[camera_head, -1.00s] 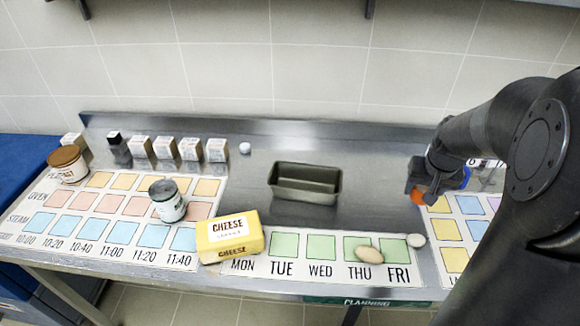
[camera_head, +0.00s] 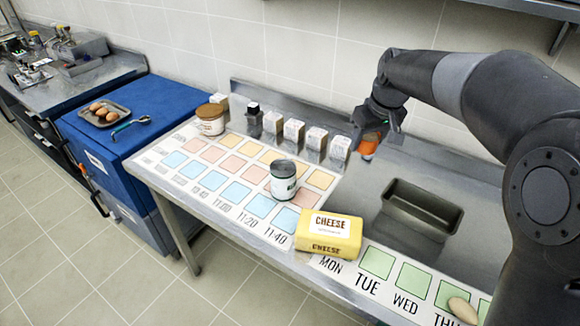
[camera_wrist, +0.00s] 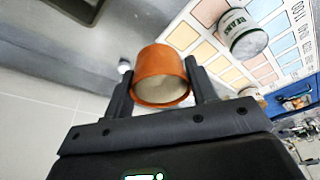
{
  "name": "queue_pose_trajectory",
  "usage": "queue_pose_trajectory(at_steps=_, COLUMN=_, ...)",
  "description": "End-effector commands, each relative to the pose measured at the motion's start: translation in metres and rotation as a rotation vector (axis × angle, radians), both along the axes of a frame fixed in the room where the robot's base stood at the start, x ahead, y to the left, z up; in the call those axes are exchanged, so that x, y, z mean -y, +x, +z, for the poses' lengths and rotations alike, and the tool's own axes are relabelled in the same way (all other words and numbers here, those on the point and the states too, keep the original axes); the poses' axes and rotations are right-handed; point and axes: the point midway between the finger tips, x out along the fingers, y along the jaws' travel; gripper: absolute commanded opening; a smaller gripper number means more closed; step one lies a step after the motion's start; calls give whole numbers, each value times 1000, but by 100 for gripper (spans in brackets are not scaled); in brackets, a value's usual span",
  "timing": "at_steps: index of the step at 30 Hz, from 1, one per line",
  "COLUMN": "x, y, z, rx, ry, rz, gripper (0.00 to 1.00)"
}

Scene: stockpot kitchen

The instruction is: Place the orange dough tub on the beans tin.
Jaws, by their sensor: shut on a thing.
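The orange dough tub (camera_wrist: 158,72) is held between the two fingers of my gripper (camera_wrist: 160,92) in the wrist view. In the head view the tub (camera_head: 369,147) hangs below my gripper (camera_head: 371,130), above the back part of the steel counter. The beans tin (camera_head: 284,180) stands upright on the coloured chart, to the left of and nearer than the gripper. The tin also shows in the wrist view (camera_wrist: 243,36), its label reading BEANS, apart from the tub.
A yellow cheese block (camera_head: 328,234) lies in front of the tin. A dark loaf pan (camera_head: 421,207) is to the right. Several small white boxes (camera_head: 316,141) line the back edge. An egg (camera_head: 463,309) is near the front.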

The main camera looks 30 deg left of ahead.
Motion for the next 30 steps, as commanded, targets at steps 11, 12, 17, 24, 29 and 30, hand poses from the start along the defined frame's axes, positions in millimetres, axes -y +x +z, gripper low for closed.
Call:
queue_pose_trajectory(at_steps=11, x=-88, y=-42, z=14, rx=-3, ry=6, rz=193, gripper=27)
queue_pose_trajectory(at_steps=12, x=-93, y=-44, z=12, rx=-5, ry=6, rz=198, gripper=27)
queue_pose_trajectory(at_steps=17, x=-124, y=-54, z=-7, rx=-5, ry=5, rz=202, gripper=27)
queue_pose_trajectory(at_steps=24, x=-174, y=-69, z=-39, rx=-4, ry=6, rz=200, gripper=27)
queue_pose_trajectory(at_steps=29, x=-193, y=-75, z=-51, rx=-3, ry=7, rz=198, gripper=27)
queue_pose_trajectory(at_steps=30, x=-195, y=-75, z=-52, rx=-3, ry=7, rz=197, gripper=27)
